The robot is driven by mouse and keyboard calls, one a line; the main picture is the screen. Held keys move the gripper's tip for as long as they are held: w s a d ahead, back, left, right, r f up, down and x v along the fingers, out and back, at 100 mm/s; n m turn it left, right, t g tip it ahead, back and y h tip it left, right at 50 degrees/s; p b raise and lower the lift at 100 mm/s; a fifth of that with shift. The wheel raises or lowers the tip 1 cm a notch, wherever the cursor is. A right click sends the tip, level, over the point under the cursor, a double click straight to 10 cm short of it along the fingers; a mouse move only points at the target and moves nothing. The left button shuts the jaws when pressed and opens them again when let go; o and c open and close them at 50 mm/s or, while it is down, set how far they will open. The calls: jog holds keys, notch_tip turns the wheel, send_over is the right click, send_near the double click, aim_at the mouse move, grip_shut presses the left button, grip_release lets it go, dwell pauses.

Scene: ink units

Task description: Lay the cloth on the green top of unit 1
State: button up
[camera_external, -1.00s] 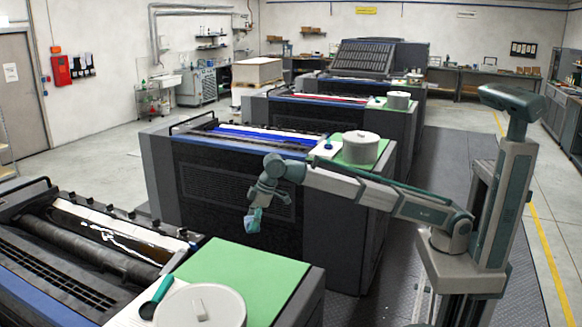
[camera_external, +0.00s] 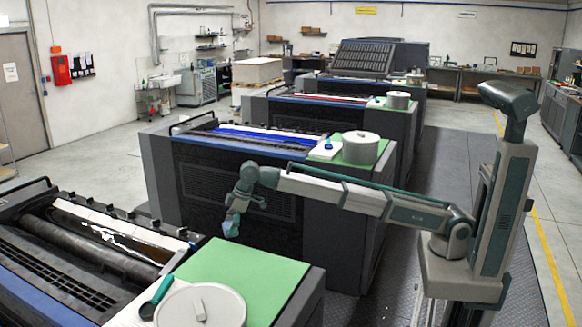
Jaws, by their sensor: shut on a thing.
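My gripper (camera_external: 233,215) points down and is shut on a light-blue cloth (camera_external: 230,230), which hangs bunched below the fingers. In the picture it shows just above the far edge of the nearest unit's green top (camera_external: 252,271); the cloth appears clear of that surface. The gripper partly hides the cloth. A second green top (camera_external: 351,140) is on the unit with blue ink behind. No unit number is readable.
A round, lidded grey-white tub (camera_external: 215,308) and a green-handled tool (camera_external: 156,296) are at the front of the nearest unit. Another tub (camera_external: 360,148) stands on the second unit's green top. The right part of the nearest green top is clear.

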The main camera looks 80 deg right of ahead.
aim_at(229, 224)
jog(key=w+f, duration=0.1)
jog(key=f, duration=0.1)
jog(key=w+a+f+p, duration=0.1)
jog(key=w, duration=0.1)
jog(key=shift+a+f, duration=0.2)
jog(key=shift+f, duration=0.2)
jog(key=shift+w+a+f+p, duration=0.15)
jog(key=shift+f+p, duration=0.4)
jog(key=shift+f, duration=1.35)
jog(key=shift+f, duration=0.25)
jog(key=o, duration=1.2)
jog(key=shift+r, duration=0.1)
jog(key=b+v, duration=0.3)
jog(key=v, duration=0.9)
jog(key=shift+r, duration=0.1)
